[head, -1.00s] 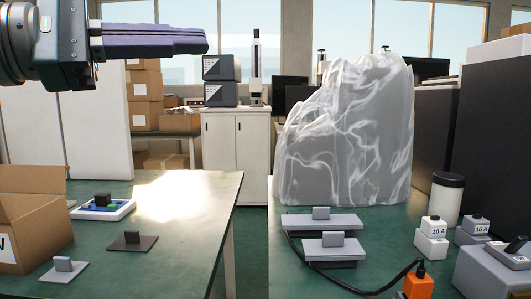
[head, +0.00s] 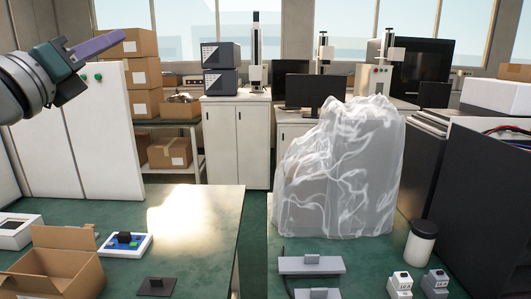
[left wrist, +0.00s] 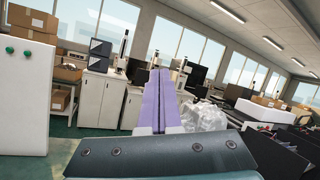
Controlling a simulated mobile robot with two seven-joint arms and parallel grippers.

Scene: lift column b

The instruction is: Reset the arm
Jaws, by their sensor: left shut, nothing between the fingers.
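My left gripper (head: 97,47) is in the upper left of the head view, raised well above the left table. Its purple fingers point to the right and slightly up. In the left wrist view the two long purple fingers (left wrist: 160,100) lie side by side, shut with nothing between them. They point across the room toward the back windows. My right gripper is in neither view.
The left table (head: 195,215) holds an open cardboard box (head: 60,270) and a blue board in a white tray (head: 125,245). A white cabinet (head: 237,140) stands behind the gap between tables.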

